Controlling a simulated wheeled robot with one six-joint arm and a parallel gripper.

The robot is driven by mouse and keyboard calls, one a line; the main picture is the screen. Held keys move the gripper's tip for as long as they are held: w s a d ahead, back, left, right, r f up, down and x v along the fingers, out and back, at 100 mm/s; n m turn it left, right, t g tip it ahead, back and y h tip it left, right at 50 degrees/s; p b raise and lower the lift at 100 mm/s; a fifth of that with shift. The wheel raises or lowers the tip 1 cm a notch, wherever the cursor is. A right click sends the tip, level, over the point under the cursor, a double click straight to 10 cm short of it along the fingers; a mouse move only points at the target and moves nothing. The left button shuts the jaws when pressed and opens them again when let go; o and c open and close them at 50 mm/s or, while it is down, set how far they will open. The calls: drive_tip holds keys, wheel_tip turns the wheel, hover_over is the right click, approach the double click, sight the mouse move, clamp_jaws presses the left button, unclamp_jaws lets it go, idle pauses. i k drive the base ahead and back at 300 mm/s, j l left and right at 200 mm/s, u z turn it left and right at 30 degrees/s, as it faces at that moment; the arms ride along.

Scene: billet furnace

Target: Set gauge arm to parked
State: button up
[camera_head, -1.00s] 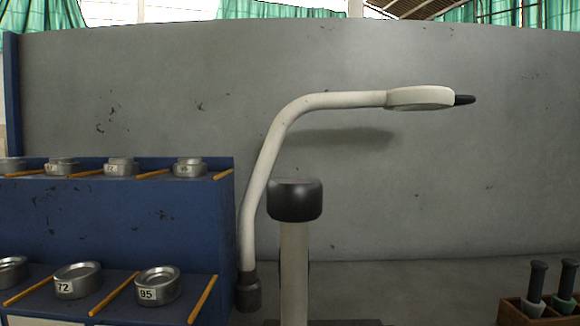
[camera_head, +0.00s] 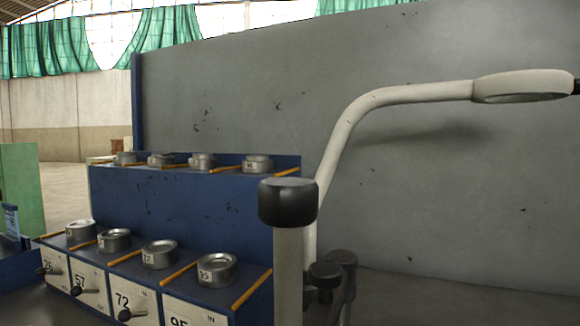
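A pale upright post with a thick black cap (camera_head: 288,202) stands close in front of me at the middle of the view. A white bent arm (camera_head: 350,118) rises behind it, bends right and ends in a flat oval head (camera_head: 522,86) with a dark tip at the right edge. No label shows which of the two is the gauge arm. The post hides part of the bent arm's base. My gripper is not in view, and nothing is seen touching either the post or the bent arm.
A blue two-step rack (camera_head: 190,213) at left holds several metal discs between yellow sticks, above numbered, knobbed fronts (camera_head: 129,303). Dark round knobs (camera_head: 326,275) stand low right of the post. A grey wall panel (camera_head: 450,190) closes the back. Open floor (camera_head: 50,178) shows at far left.

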sight(335, 278)
drive_tip(key=l+u, duration=0.25)
drive_tip(key=j+z, duration=0.75)
drive_tip(key=k+j+z, duration=0.1)
drive_tip(key=j+z, duration=0.3)
drive_tip(key=k+j, duration=0.2)
drive_tip(key=j, duration=0.15)
drive_tip(key=k+j, duration=0.2)
drive_tip(key=j, duration=0.15)
drive_tip(key=k+j, duration=0.2)
drive_tip(key=j, duration=0.15)
drive_tip(key=k+j+u, duration=0.1)
drive_tip(key=j, duration=0.25)
drive_tip(key=k, duration=0.1)
